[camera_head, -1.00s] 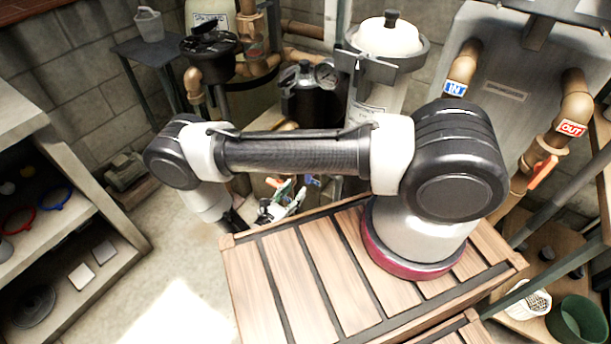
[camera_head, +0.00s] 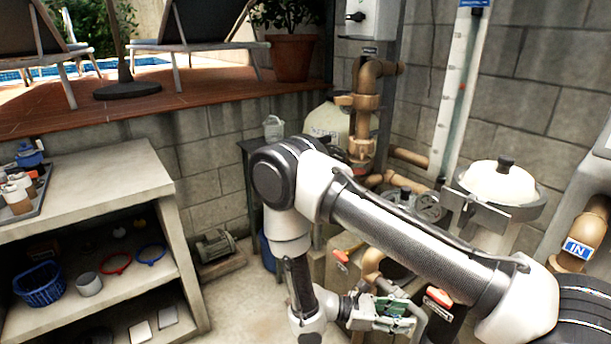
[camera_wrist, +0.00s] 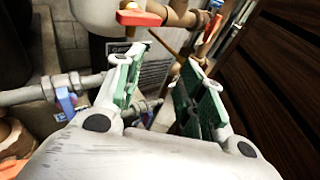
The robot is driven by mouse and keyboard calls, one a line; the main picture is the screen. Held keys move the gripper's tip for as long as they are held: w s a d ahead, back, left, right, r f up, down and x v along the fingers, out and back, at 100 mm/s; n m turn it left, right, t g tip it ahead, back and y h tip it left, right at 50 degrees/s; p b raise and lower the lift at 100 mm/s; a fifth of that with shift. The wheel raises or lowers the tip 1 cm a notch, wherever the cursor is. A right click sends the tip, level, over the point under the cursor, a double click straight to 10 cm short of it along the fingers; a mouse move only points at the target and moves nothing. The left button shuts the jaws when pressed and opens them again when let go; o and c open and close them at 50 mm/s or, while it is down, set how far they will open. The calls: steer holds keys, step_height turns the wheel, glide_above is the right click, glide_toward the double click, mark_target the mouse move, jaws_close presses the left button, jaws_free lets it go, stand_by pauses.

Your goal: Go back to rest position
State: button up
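My gripper (camera_head: 392,314) shows low at the centre right of the head view, at the end of my bent arm, in front of the pipes. In the wrist view my gripper (camera_wrist: 160,92) has its two green-padded fingers apart. Nothing sits between them; pipes and a grey label plate show beyond the gap. The fingers hang near the pipework and beside a dark brown slatted wooden surface (camera_wrist: 275,85). I cannot tell whether they touch anything.
A shelf unit (camera_head: 95,190) with a blue basket (camera_head: 40,285) stands at left. A tan tank (camera_head: 328,122), a white-lidded filter (camera_head: 500,182) and brown pipes (camera_head: 365,105) crowd the right. An orange-red valve handle (camera_wrist: 138,18) is near the fingers. Some floor (camera_head: 235,305) is clear.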

step_height(320, 180, up, 25)
steer(key=s+d+m+g+y, duration=0.3)
steer(key=m+y, duration=0.8)
steer(key=y, duration=0.1)
steer(key=s+d+r+m+t+y, duration=0.2)
steer(key=s+d+r+m+t, duration=0.1)
steer(key=r, duration=0.5)
steer(key=s+d+r+m+t+y, duration=0.1)
steer(key=s+d+r+m+t, duration=0.2)
steer(key=r, duration=0.6)
steer(key=s+d+t, duration=0.1)
steer(key=d+t, duration=0.1)
steer(key=d, duration=0.1)
steer(key=shift+s+d+m+y, duration=0.15)
steer(key=shift+m+y, duration=0.15)
steer(key=shift+y, duration=0.1)
